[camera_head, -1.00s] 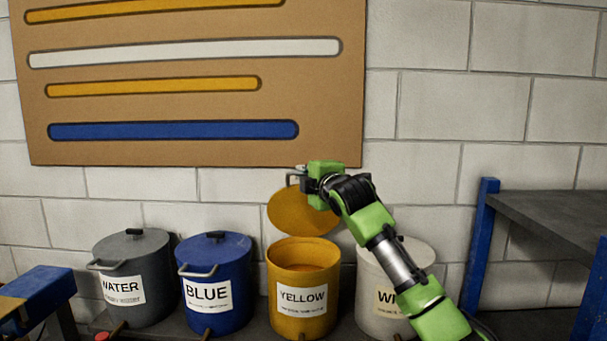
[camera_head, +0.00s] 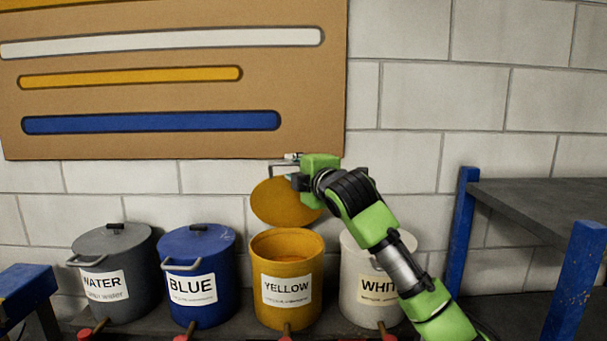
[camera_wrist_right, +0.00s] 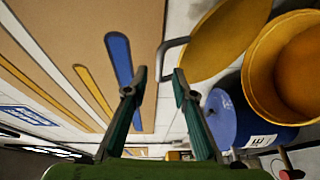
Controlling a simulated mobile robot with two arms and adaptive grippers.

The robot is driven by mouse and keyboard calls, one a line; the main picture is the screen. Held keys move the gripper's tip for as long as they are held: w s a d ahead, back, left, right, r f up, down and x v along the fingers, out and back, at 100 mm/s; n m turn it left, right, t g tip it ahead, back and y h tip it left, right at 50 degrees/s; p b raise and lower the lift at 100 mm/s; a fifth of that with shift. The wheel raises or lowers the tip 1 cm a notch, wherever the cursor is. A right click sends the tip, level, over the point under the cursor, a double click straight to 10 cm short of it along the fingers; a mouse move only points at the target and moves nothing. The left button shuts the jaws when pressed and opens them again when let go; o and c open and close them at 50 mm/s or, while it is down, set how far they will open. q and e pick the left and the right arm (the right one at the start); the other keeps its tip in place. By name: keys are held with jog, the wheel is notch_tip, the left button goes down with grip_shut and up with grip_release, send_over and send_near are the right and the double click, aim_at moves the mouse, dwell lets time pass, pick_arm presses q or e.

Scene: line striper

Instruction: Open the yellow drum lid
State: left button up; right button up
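The yellow drum (camera_head: 287,310) stands open in the row of drums, its label reading YELLOW. Its round yellow lid (camera_head: 272,205) is raised and tilted up behind the opening. My right gripper (camera_head: 290,172) is at the upper edge of the lid, partly covering it. In the right wrist view, the two fingers (camera_wrist_right: 159,75) are apart, with the lid's grey handle (camera_wrist_right: 172,43) close to the fingertips. I cannot tell whether they touch. The lid (camera_wrist_right: 225,35) and the open drum (camera_wrist_right: 255,75) lie to the right there. My left gripper is not in view.
The grey WATER drum (camera_head: 118,300) and blue drum (camera_head: 200,315) are closed, left of the yellow one. The white drum (camera_head: 355,290) is partly behind my right arm. A striped board (camera_head: 200,105) hangs above. A blue-framed shelf (camera_head: 545,205) stands at right.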

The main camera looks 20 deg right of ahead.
jog(key=s, duration=0.6)
jog(key=shift+s+d+r, duration=0.15)
jog(key=shift+s+d, duration=0.05)
jog(key=shift+d, duration=0.15)
